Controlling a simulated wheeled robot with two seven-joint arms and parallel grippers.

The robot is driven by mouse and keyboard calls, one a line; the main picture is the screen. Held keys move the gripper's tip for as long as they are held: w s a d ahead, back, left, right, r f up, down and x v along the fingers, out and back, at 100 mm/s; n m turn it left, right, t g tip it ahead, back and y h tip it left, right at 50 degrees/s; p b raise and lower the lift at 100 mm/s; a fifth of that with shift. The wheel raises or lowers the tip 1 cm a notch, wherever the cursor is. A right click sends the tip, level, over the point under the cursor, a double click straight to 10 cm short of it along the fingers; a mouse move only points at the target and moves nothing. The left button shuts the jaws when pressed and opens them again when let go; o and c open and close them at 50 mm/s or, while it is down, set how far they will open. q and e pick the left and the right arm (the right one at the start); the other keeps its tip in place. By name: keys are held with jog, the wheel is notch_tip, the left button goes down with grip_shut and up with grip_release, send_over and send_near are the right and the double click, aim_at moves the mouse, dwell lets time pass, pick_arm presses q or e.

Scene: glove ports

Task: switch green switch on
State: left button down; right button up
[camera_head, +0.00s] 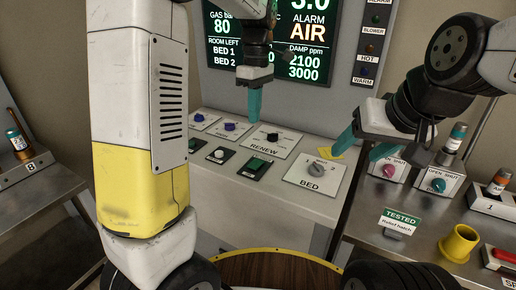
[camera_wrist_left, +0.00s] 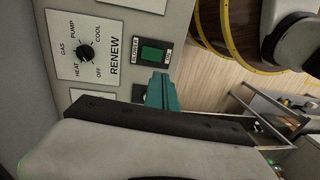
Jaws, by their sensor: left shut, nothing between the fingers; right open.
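A green rocker switch (camera_head: 255,166) on a black plate sits on the sloped white panel, below the RENEW dial (camera_head: 272,137). It also shows in the left wrist view (camera_wrist_left: 151,54), beside that dial. I cannot tell which way it is set. A second, smaller green switch (camera_head: 192,145) sits further left. My right gripper (camera_head: 366,143) is open and empty near the panel's right end.
A BED dial (camera_head: 316,176) is right of the green switch, with small knobs to its left. A display (camera_head: 276,50) stands behind. At right, a metal bench holds control boxes, a yellow cup (camera_head: 460,243) and a TESTED sign (camera_head: 401,220). A round wooden top is below.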

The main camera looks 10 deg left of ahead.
aim_at(252, 166)
pick_arm(q)
jog(key=shift+w+d+f, duration=0.15)
jog(key=shift+w, duration=0.05)
jog(key=shift+f, duration=0.15)
jog(key=f, duration=0.4)
jog(key=s+f, duration=0.1)
jog(key=f, duration=0.8)
jog(key=shift+s+a+f, duration=0.3)
jog(key=shift+a+f, duration=0.05)
jog(key=shift+s+f, duration=0.1)
jog(key=shift+f, duration=0.1)
jog(key=shift+w+d+r, duration=0.15)
jog(key=shift+w, duration=0.2)
jog(key=shift+w+d+r, duration=0.15)
jog(key=shift+w, duration=0.2)
